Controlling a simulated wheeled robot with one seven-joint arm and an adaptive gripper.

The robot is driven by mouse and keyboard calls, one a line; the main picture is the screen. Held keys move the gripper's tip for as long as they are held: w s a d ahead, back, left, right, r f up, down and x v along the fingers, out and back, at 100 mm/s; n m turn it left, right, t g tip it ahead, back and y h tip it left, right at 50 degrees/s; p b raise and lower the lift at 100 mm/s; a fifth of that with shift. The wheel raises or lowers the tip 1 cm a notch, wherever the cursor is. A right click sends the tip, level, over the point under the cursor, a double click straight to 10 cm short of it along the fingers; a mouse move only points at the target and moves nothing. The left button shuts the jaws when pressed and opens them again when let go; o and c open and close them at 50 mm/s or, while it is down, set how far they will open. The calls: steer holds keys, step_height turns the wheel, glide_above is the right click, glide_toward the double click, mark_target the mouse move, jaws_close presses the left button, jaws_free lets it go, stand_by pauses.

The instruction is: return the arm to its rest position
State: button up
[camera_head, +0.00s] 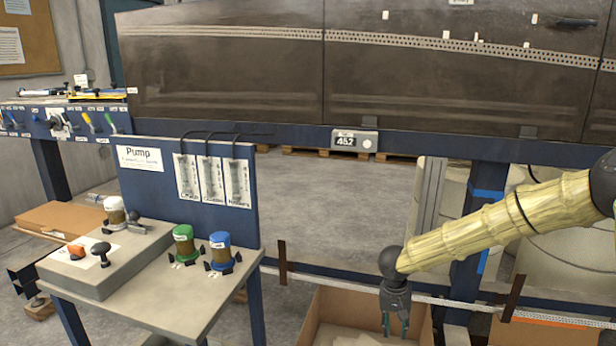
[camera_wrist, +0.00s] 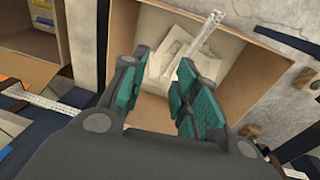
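My gripper (camera_head: 396,322) hangs fingers-down at the end of my yellow-sleeved arm, low at the right of the head view. It is above an open cardboard box (camera_head: 312,318). In the wrist view the teal-padded fingers of my gripper (camera_wrist: 160,85) are spread apart with nothing between them. Below them lies the inside of the cardboard box (camera_wrist: 268,93), holding pale crumpled material (camera_wrist: 172,62) and a perforated white strip (camera_wrist: 203,38).
A pump table (camera_head: 165,302) stands at left with green (camera_head: 183,240) and blue-capped (camera_head: 220,248) containers. A blue post (camera_head: 470,270) stands behind my arm. A large dark panel (camera_head: 230,70) spans the back.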

steer(key=s+f+n+t+h+b, duration=0.1)
steer(key=s+f+b, duration=0.2)
steer(key=s+f, duration=0.8)
steer(key=s+f+n+t+h+b, duration=0.1)
steer(key=s+f+t+b, duration=0.1)
steer(key=s+f, duration=0.85)
steer(key=s+a+f+g+y+b, duration=0.15)
steer(key=s+f, duration=0.35)
steer(key=s, duration=0.6)
steer(key=s+f+g+y+b, duration=0.2)
steer(key=s+f, duration=0.3)
steer(key=s, duration=0.7)
step_height(320, 180, up, 32)
steer(key=p, duration=3.1)
steer(key=shift+s+n, duration=0.35)
steer(key=shift+n, duration=0.05)
steer(key=shift+a, duration=0.1)
steer(key=shift+s, duration=0.1)
